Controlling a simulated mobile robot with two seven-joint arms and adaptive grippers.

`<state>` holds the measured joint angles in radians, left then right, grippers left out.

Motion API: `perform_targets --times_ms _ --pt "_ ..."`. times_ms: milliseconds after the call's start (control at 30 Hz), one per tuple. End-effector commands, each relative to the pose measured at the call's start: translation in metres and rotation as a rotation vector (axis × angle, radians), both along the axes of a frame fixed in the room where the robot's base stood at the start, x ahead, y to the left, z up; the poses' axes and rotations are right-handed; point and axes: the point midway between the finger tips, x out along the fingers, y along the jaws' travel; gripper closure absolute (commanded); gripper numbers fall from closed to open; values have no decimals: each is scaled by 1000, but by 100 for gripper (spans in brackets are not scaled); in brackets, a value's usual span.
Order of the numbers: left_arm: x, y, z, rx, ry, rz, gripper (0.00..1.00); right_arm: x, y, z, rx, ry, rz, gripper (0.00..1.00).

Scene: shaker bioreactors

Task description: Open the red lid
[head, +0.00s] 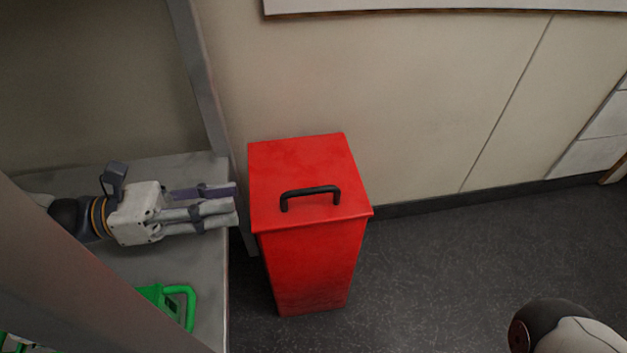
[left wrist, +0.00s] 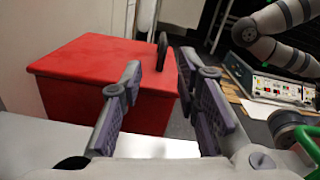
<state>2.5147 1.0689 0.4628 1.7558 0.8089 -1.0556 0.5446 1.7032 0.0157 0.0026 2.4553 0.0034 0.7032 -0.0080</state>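The red lid (head: 300,165) lies flat and closed on top of a tall red bin (head: 312,265) that stands on the floor by the wall. A black handle (head: 310,192) rises from the lid near its front edge. My left gripper (head: 236,204) is to the left of the lid and points right toward it, apart from the handle. In the left wrist view its fingers (left wrist: 158,98) are spread with nothing between them, and the lid (left wrist: 95,58) and the handle (left wrist: 162,50) show beyond them. My right gripper is not visible; only part of my right arm shows.
A grey bench surface (head: 210,290) lies under my left gripper, with a green handled object (head: 180,300) on it. A cabinet side (head: 205,75) rises behind. The floor (head: 450,265) right of the bin is clear. A white instrument (left wrist: 275,87) shows in the left wrist view.

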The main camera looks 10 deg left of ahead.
Motion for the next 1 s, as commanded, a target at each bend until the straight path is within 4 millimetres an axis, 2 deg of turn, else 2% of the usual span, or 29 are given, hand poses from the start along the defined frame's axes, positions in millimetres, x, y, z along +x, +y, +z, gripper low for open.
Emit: perform_targets --times_ms 300,500,633,867,1000 --pt "21 -71 -2 -1 1 -10 70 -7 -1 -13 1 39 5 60" --pt "33 -104 0 -1 -1 -6 70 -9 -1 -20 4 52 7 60" --pt "35 -112 1 -1 -1 -6 70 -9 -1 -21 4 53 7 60" --pt "36 -113 2 -1 -3 -5 70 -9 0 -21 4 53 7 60" --pt "36 -113 2 -1 -3 -5 100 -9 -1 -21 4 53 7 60"
